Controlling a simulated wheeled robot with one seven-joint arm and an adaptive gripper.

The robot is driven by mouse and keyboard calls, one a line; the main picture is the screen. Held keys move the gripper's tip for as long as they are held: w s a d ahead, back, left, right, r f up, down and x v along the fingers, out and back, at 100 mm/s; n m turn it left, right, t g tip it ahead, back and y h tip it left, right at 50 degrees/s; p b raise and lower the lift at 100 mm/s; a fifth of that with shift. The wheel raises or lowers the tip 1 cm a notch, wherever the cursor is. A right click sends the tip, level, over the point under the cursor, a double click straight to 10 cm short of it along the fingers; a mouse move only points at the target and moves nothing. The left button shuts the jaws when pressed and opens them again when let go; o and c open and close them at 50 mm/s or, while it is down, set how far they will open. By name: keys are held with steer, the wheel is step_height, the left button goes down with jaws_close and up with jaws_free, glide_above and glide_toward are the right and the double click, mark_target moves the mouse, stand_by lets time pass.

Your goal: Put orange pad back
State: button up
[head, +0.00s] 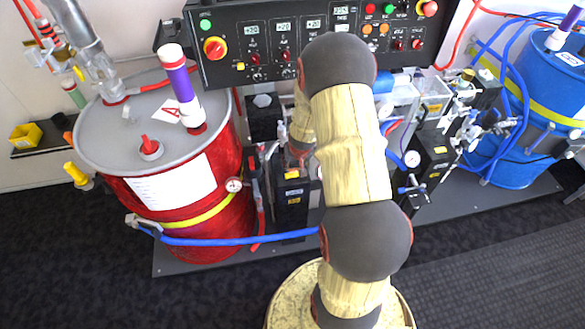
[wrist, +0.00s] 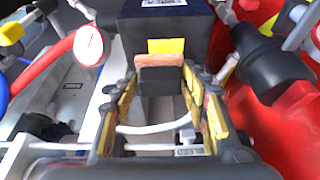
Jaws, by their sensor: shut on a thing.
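My gripper (wrist: 162,84) shows in the wrist view with its two yellow-padded fingers apart, one on each side of a small block. The block is dark grey in front with an orange-brown strip along its top edge, which looks like the orange pad (wrist: 158,60). The fingertips close on its two sides. A black box (wrist: 165,22) with a yellow label stands just beyond the pad; I cannot tell whether they touch. In the head view my arm covers most of the gripper, and I cannot make out the pad there.
A red drum (head: 215,205) stands left of my arm, a blue drum (head: 520,120) at far right. A control panel (head: 325,42) is behind. A blue hose (head: 240,241) crosses in front. In the wrist view a gauge (wrist: 88,45) and red hose are close at left.

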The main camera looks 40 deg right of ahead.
mark_target(293, 167)
steer(key=shift+w+f, duration=0.7)
steer(key=shift+f, duration=0.2)
steer(key=shift+d+f+b, duration=0.1)
steer(key=shift+f+b, duration=1.05)
steer(key=shift+f, duration=0.3)
steer(key=shift+f, duration=0.1)
steer(key=o, duration=1.1)
